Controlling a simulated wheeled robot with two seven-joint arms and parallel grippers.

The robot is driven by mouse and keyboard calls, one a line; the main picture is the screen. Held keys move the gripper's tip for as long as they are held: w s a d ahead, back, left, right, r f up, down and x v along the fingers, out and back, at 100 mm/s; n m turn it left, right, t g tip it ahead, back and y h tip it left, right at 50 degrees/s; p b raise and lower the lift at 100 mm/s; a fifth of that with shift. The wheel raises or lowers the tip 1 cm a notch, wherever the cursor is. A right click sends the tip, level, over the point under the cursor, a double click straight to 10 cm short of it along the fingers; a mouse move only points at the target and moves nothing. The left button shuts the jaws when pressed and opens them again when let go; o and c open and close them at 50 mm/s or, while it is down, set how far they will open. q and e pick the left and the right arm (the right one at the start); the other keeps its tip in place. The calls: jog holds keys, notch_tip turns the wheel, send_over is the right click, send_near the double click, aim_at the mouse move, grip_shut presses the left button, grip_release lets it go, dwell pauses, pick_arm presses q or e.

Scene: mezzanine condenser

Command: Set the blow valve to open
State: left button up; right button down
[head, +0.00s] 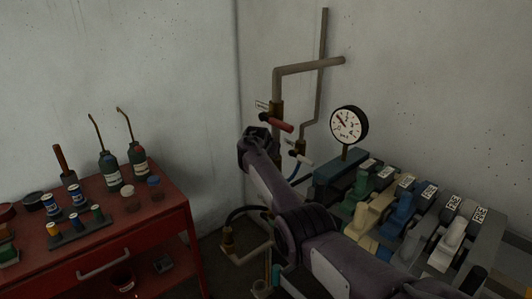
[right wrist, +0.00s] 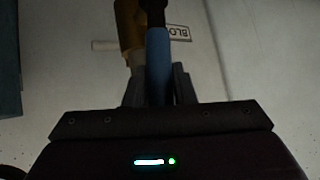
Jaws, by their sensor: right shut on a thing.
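In the right wrist view, the blow valve has a blue lever (right wrist: 158,50), a dark pivot at the top and a brass body (right wrist: 130,28). A label (right wrist: 180,32) starting "BLO" is on the wall beside it. My right gripper (right wrist: 158,92) is shut on the lower end of the blue lever. In the head view, a blue lever (head: 302,159) shows on a pipe valve below the gauge, just beyond my right arm. My arm crosses in front of the piping, and the gripper's fingers cannot be made out there. My left gripper is not in view.
A red-handled valve (head: 276,122) sits on the upper pipe, close to my arm. A round gauge (head: 348,124) stands to the right, above a bank of coloured levers (head: 404,213). A red tool cabinet (head: 150,240) with bottles and cans stands at the left.

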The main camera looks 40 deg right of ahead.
dwell(0.5)
jog(key=c, duration=1.2)
grip_release()
jog(key=shift+w, duration=0.1)
jog(key=b+v, duration=0.1)
jog(key=v, duration=0.6)
jog(key=shift+s+a+r+b, duration=0.2)
jog(key=shift+b, duration=0.1)
